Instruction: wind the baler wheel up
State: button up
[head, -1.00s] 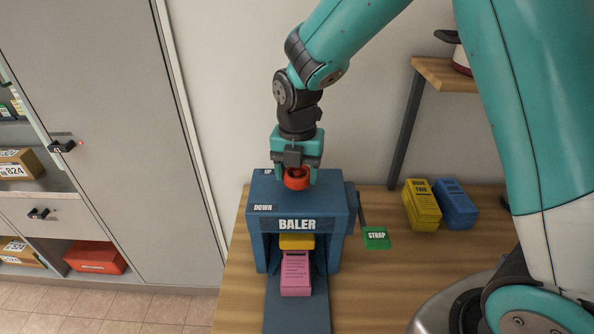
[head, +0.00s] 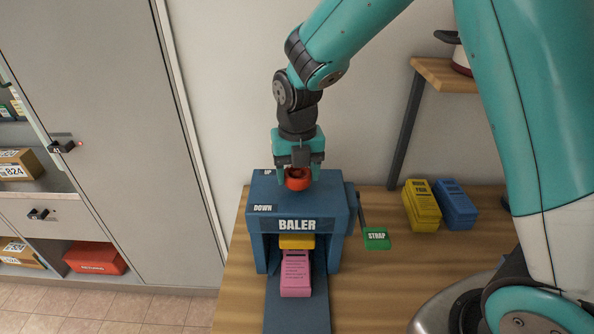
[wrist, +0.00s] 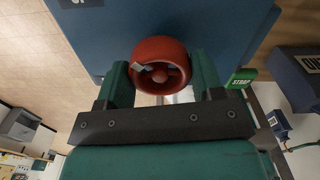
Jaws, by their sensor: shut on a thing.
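The blue baler (head: 296,225) stands on the wooden table, with "UP" and "DOWN" marked on its top. Its red-orange wheel (head: 298,181) is on top, and it also shows in the wrist view (wrist: 160,64). My gripper (head: 298,172) points down and is shut on the wheel, with a finger on each side of it. Inside the baler's front opening is a yellow block (head: 297,242) above a pink bale-like block (head: 296,274). The pink block lies on the blue ramp (head: 297,312). I cannot tell whether the yellow block touches it.
A green "STRAP" tab (head: 376,238) sticks out at the baler's right side. A yellow block (head: 421,205) and a blue block (head: 456,204) stand farther right. A shelf (head: 445,73) is at the back right. Grey cabinets (head: 90,120) are at the left.

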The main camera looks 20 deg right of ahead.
aim_at(298, 172)
jog(key=shift+w+r, duration=0.1)
jog(key=shift+w, duration=0.05)
jog(key=o, duration=0.9)
notch_tip(298, 172, up, 17)
jog(key=b, duration=0.3)
jog(key=shift+r, duration=0.15)
jog(key=s+a+f+m+y, duration=0.1)
jog(key=s+f+m, duration=0.2)
jog(key=s+m, duration=0.4)
jog(key=s+a+f+m+y+b, duration=0.1)
jog(key=s+a+f+m, duration=0.1)
jog(key=s+m, duration=0.6)
jog(key=s+a+f+m+y+b, duration=0.1)
jog(key=s+f+m, duration=0.3)
jog(key=s+m, duration=0.4)
jog(key=shift+s+a+f+m+y, duration=0.1)
jog(key=shift+m+y, duration=0.1)
jog(key=shift+m, duration=0.35)
jog(key=shift+w+a+f+m+y, duration=0.1)
jog(key=shift+a+m+y, duration=0.1)
jog(key=shift+m, duration=0.4)
jog(key=shift+s+a+f+m+y, duration=0.1)
jog(key=shift+m+y, duration=0.1)
jog(key=shift+m, duration=0.35)
